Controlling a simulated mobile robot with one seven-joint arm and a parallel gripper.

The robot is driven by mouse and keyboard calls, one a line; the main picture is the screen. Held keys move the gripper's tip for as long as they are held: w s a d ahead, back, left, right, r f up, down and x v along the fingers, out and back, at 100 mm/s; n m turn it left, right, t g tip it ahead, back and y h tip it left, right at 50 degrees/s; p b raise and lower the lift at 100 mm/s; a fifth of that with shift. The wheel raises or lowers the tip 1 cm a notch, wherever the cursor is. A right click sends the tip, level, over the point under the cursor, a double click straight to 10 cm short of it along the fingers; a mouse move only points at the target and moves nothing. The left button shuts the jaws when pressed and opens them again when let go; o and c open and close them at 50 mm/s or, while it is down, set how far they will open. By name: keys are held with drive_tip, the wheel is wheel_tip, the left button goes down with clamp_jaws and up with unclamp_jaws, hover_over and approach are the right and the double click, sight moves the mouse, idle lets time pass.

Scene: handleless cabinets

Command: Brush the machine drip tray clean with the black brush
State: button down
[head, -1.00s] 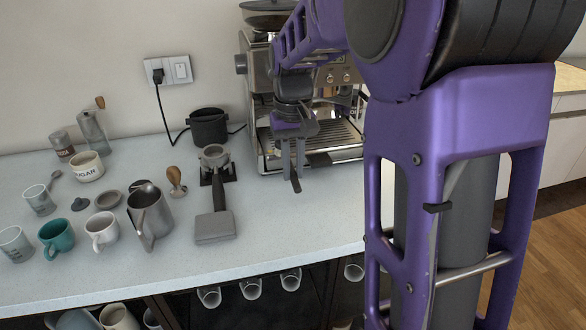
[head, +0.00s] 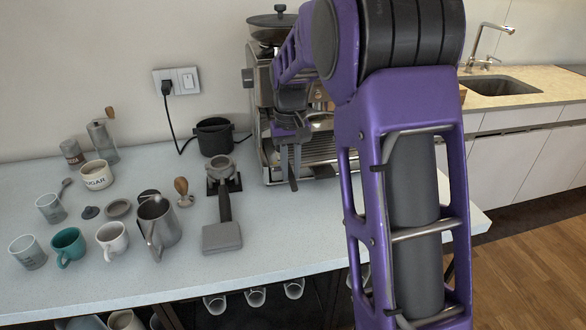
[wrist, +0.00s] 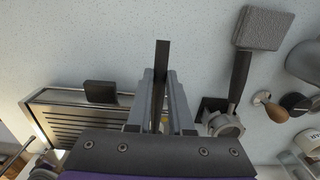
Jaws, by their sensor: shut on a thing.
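My gripper (head: 289,160) points down in front of the coffee machine (head: 262,95), near the left part of its slatted drip tray (head: 325,150). In the wrist view the fingers (wrist: 163,105) are shut on a thin dark bar, which looks like the black brush (wrist: 162,62). The brush's tip also shows below the fingers in the head view (head: 293,184). Its bristles cannot be made out. The drip tray (wrist: 68,128) lies left of the fingers in the wrist view. My arm hides the tray's right part in the head view.
A portafilter (head: 224,205) rests on a dark stand left of the machine. A wooden-handled tool (head: 182,190), a steel pitcher (head: 157,225) and several cups stand further left. A black container (head: 214,137) is behind. A dark block (wrist: 101,92) sits at the tray's front edge.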

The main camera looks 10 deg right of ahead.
drive_tip(key=shift+w+f+p, duration=0.15)
drive_tip(key=shift+w+p, duration=0.35)
drive_tip(key=shift+w, duration=0.4)
drive_tip(key=shift+w+f+p, duration=0.1)
drive_tip(key=shift+w+p, duration=0.4)
drive_tip(key=shift+w, duration=0.4)
drive_tip(key=shift+f+b, duration=0.35)
drive_tip(key=shift+f, duration=0.3)
drive_tip(key=shift+d, duration=0.1)
drive_tip(key=shift+d+r, duration=0.15)
drive_tip(key=shift+d, duration=0.4)
drive_tip(key=shift+d, duration=0.15)
drive_tip(key=shift+d+p, duration=0.35)
drive_tip(key=shift+d, duration=0.2)
